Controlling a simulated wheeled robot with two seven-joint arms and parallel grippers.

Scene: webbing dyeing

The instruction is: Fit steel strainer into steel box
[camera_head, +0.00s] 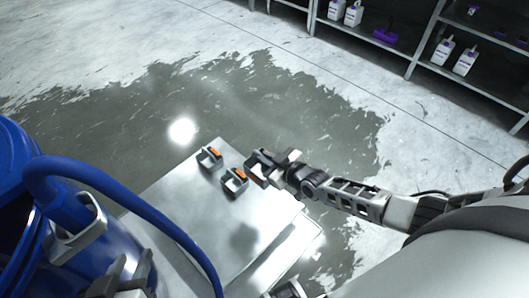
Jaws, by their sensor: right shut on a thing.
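A pale, shiny steel box-like body (180,213) with a flat top stands at the lower middle. Two grey handle-like pieces with orange parts, one at its far edge (209,157) and one a little nearer (234,181), show there. I cannot tell a separate strainer from the box. My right gripper (261,166) reaches in from the right at the far right corner. It is shut on a small grey piece with some orange, mostly hidden by the fingers. A dark grey and white part at the bottom left may be my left gripper (129,275); its jaws are unclear.
A large blue drum (22,190) with a thick blue hose (125,190) fills the left and crosses the near side of the steel body. Shelves (415,68) with white bottles (465,61) stand at the back right. The wet concrete floor between is clear.

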